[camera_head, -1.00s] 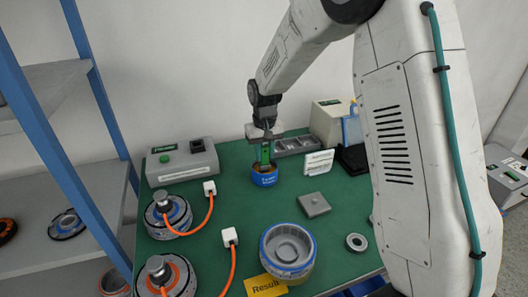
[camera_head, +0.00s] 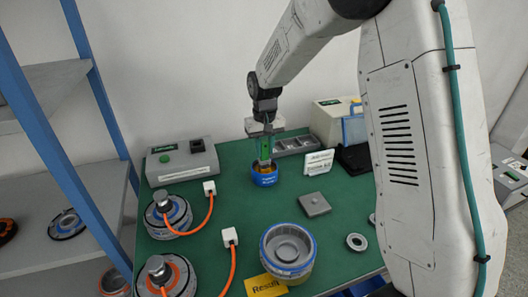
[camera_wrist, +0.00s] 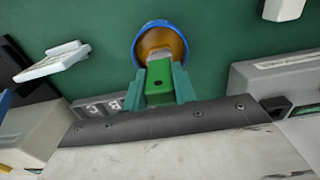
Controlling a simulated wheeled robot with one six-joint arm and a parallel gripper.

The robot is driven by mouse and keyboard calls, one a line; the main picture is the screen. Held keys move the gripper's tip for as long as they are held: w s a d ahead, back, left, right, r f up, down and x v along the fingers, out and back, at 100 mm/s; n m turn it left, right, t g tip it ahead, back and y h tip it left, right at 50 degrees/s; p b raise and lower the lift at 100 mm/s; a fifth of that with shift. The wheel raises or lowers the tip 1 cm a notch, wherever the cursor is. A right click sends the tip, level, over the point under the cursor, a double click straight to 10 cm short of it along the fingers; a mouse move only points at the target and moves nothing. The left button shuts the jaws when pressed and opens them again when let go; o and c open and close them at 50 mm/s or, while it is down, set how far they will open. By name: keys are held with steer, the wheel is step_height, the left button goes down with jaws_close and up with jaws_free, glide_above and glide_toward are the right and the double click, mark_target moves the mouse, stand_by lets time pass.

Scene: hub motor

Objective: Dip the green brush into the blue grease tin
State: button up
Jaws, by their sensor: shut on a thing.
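The green brush (camera_head: 265,150) is held upright in my gripper (camera_head: 264,142). The blue grease tin (camera_head: 265,179) stands on the green table, directly under the brush. In the head view the brush's lower end is at the tin's opening; I cannot tell how deep it sits. In the wrist view the brush handle (camera_wrist: 159,84) is between the teal fingers of my gripper (camera_wrist: 165,84). The pale bristles lie over the amber grease inside the blue rim of the tin (camera_wrist: 137,42).
A grey tester box (camera_head: 182,163) stands to the left and a grey compartment tray (camera_head: 294,145) behind right. A white sign (camera_head: 318,162) and a grey square plate (camera_head: 314,204) are at the right. Hub motors (camera_head: 168,215) with orange cables fill the left front.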

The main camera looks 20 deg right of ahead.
steer(key=shift+r, duration=3.2)
